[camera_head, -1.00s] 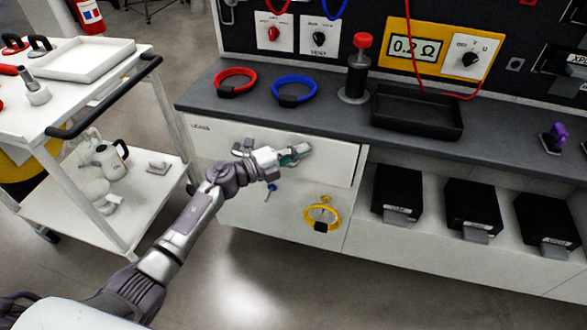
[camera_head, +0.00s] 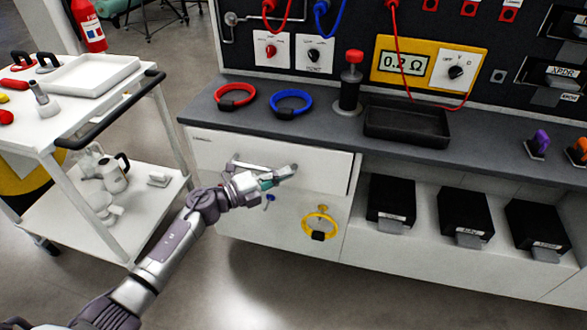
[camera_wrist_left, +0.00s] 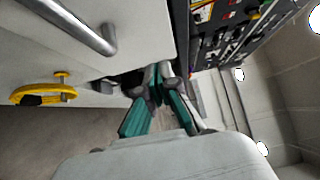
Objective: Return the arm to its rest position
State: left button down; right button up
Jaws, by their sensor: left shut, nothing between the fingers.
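My left arm (camera_head: 175,245) comes in from the lower left in the head view and reaches out in front of the white cabinet below the bench. Its left gripper (camera_head: 290,171) is shut and empty, in front of the upper drawer front (camera_head: 325,172) and close to the drawer's bar handle (camera_head: 252,164). In the left wrist view the teal and grey fingers (camera_wrist_left: 157,82) are together with nothing between them. Whether the gripper touches the cabinet cannot be told. My right gripper is not in view.
A white cart (camera_head: 135,215) with a tray stands at the left. The bench (camera_head: 330,125) holds a red ring, a blue ring and a black tray (camera_head: 405,125). A yellow ring (camera_head: 320,226) hangs on the lower front. Black boxes (camera_head: 390,198) sit at the right.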

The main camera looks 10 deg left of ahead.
pick_arm(q)
jog(key=s+a+f+n+t+y, duration=0.45)
jog(key=a+f+n+y, duration=0.3)
jog(key=n, duration=0.25)
jog(key=s+a+f+n+g+y, duration=0.1)
jog(key=s+f+n+g+y, duration=0.25)
jog(key=s+f+n, duration=0.4)
jog(key=s+a+f+n+g+y, duration=0.25)
jog(key=s+f+n+g, duration=0.2)
jog(key=s+f, duration=0.55)
jog(key=s+d+f+n+g, duration=0.2)
jog(key=s+d+f+g, duration=0.1)
jog(key=s+f, duration=0.3)
jog(key=s+d+f+n+g, duration=0.1)
jog(key=s+d+f+g, duration=0.2)
jog(key=s, duration=0.4)
jog(key=s+a+f+g+p, duration=0.1)
jog(key=s+a+p, duration=0.1)
jog(key=s+p, duration=1.4)
jog(key=shift+s+a+f+g, duration=0.15)
jog(key=shift+s+a+g, duration=0.2)
jog(key=shift+s, duration=0.85)
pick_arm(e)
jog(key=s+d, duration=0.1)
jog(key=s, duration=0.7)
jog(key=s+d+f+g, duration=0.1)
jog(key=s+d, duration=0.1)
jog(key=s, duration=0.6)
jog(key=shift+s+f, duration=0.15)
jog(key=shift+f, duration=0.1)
